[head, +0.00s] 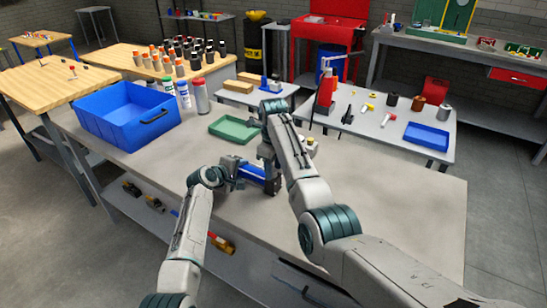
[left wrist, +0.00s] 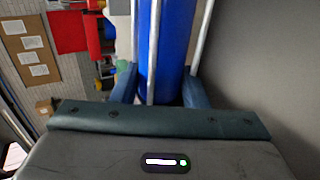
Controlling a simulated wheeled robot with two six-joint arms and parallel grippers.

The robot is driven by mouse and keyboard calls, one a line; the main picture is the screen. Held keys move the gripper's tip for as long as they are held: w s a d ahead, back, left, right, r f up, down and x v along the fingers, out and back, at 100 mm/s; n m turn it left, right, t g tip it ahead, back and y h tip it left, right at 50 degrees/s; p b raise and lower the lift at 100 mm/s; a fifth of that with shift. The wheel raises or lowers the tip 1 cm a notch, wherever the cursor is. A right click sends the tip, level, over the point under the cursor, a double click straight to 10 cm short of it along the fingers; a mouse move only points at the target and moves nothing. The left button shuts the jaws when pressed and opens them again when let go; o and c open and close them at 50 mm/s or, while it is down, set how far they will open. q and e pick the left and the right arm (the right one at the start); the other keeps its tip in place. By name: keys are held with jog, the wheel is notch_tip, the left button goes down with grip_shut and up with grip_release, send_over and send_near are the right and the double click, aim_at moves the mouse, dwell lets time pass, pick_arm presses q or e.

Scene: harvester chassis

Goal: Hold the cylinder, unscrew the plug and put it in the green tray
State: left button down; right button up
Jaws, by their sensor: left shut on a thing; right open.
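The blue cylinder (head: 252,173) lies on the grey workbench. My left gripper (head: 238,172) is shut around it. In the left wrist view, the blue cylinder (left wrist: 170,50) and its silver rods run between the two fingers (left wrist: 158,92). My right gripper (head: 268,160) is open, pointing down just behind and above the cylinder. I cannot tell whether it touches the cylinder. I cannot make out the plug. The green tray (head: 233,130) sits behind the cylinder and looks empty.
A blue bin (head: 124,115) stands at the left of the bench, with several spray cans (head: 184,95) beside it. A small white and yellow item (head: 309,143) is right of my right wrist. The right part of the bench is clear. A side table (head: 390,130) holds tools.

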pick_arm(q)
jog(key=shift+f, duration=0.1)
pick_arm(e)
jog(key=shift+f, duration=0.4)
